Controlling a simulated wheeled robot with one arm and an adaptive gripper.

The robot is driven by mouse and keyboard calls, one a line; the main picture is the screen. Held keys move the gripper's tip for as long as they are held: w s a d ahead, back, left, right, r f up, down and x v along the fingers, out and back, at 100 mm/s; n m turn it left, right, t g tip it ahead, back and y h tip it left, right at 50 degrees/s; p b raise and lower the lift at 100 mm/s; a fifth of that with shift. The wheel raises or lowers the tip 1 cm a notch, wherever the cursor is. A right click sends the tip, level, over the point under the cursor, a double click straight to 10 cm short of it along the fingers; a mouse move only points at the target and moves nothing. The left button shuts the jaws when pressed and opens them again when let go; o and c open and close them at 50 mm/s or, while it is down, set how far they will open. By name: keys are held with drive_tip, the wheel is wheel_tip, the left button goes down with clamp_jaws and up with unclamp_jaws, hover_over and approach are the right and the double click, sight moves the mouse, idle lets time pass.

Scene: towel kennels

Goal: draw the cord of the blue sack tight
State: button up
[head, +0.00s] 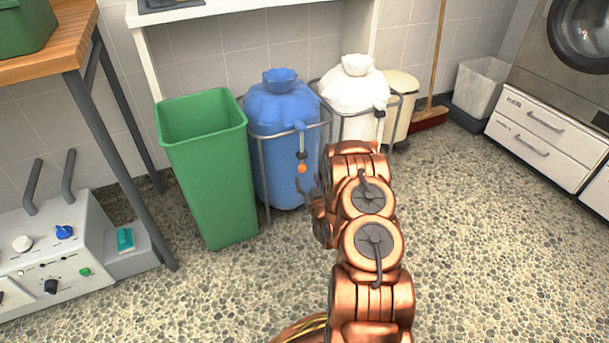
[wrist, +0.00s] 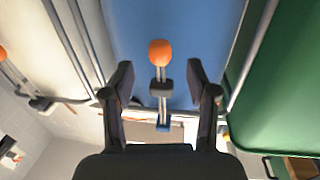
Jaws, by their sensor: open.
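The blue sack (head: 283,110) stands in a metal frame (head: 262,165), its neck gathered into a tuft. Its cord (head: 301,140) hangs down the front, with a dark toggle (head: 302,155) and an orange bead (head: 302,168) at the end. In the wrist view, the orange bead (wrist: 160,52) and dark toggle (wrist: 161,87) show against the blue cloth. My gripper (wrist: 160,80) is open, one finger on each side of the cord near the toggle, with gaps on both sides. In the head view, my gripper (head: 318,195) is partly hidden by my arm, just below and right of the bead.
A green bin (head: 210,180) stands close left of the blue sack. A white sack (head: 354,95) in its own frame stands right; a second orange bead (wrist: 3,52) shows on that side in the wrist view. A cream bin (head: 400,95) and broom (head: 430,115) are beyond. The right floor is clear.

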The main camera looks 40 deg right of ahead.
drive_tip(key=shift+v, duration=2.45)
drive_tip(key=shift+r, duration=0.1)
